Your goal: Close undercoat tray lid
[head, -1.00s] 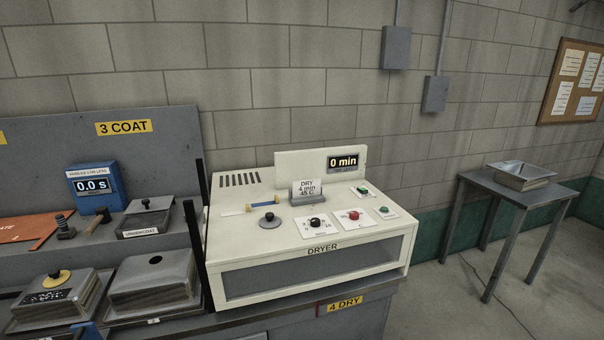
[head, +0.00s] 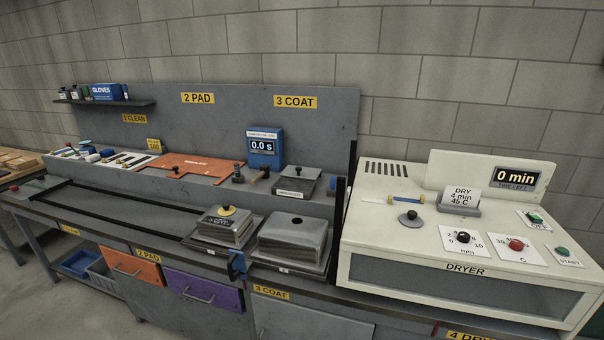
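A dark grey lid-like piece with a black knob (head: 298,182) and a label that appears to read UNDERCOAT sits on the rear ledge under the 3 COAT sign. In front of it, on the bench's front part, stands a grey metal tray (head: 291,240) with a small dark spot on its top and no knob showing. I cannot tell whether its top is open or covered. Neither of my grippers is in view.
The cream dryer (head: 455,270) stands right of the trays, past a thin black upright (head: 338,212). A blue timer (head: 264,146) reading 0.0 s and an orange pad (head: 190,167) lie behind and left. A dark rail (head: 130,212) runs along the bench's left part.

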